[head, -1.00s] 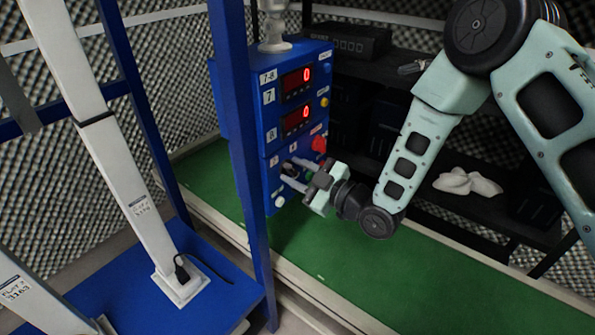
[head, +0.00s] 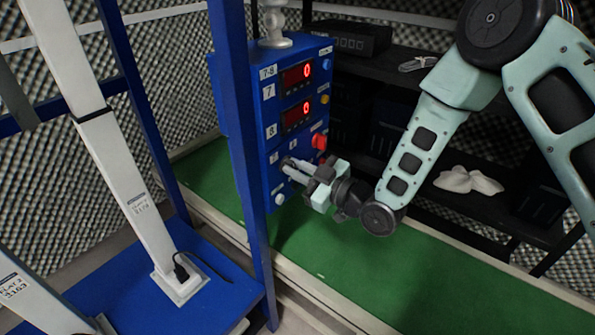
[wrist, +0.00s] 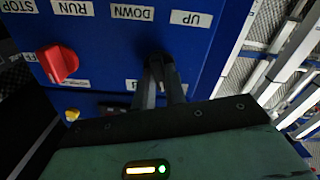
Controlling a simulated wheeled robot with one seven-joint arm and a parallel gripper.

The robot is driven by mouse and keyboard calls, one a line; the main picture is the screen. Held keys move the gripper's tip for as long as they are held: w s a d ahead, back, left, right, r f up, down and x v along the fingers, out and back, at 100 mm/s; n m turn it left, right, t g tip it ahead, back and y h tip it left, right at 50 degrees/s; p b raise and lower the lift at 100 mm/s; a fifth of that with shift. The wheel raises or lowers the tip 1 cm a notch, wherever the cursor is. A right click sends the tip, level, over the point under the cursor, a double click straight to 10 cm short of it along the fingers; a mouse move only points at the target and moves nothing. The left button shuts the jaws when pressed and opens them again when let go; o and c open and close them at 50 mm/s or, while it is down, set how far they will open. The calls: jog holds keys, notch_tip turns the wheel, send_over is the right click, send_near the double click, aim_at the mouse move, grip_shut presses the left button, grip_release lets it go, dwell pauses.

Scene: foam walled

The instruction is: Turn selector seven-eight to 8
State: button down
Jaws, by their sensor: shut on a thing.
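The blue control box (head: 250,140) hangs behind a blue post in the head view, with labels 7-8, 7 and 8 beside two red displays (head: 297,75) that each read 0. My gripper (head: 288,167) reaches its lower front from the right. In the wrist view my gripper (wrist: 160,75) has its fingers close together on a small dark selector knob (wrist: 154,63), mostly hidden between the fingertips. The knob's setting and its own label cannot be read. Upside-down labels UP, DOWN, RUN and STOP show on the panel (wrist: 110,40).
A white button (head: 279,199) is below. The blue post (head: 240,150) stands close left of the box. Green floor (head: 350,270) lies open below my gripper.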

jog(key=m+b, duration=0.1)
jog(key=m, duration=0.3)
jog(key=shift+d+m, duration=0.1)
jog(key=shift+m, duration=0.2)
jog(key=shift+w+m, duration=0.1)
jog(key=shift+m, duration=2.5)
jog(key=c, duration=1.4)
grip_release()
jog(key=shift+c, duration=0.2)
jog(key=v, duration=1.7)
jog(key=shift+d, duration=0.2)
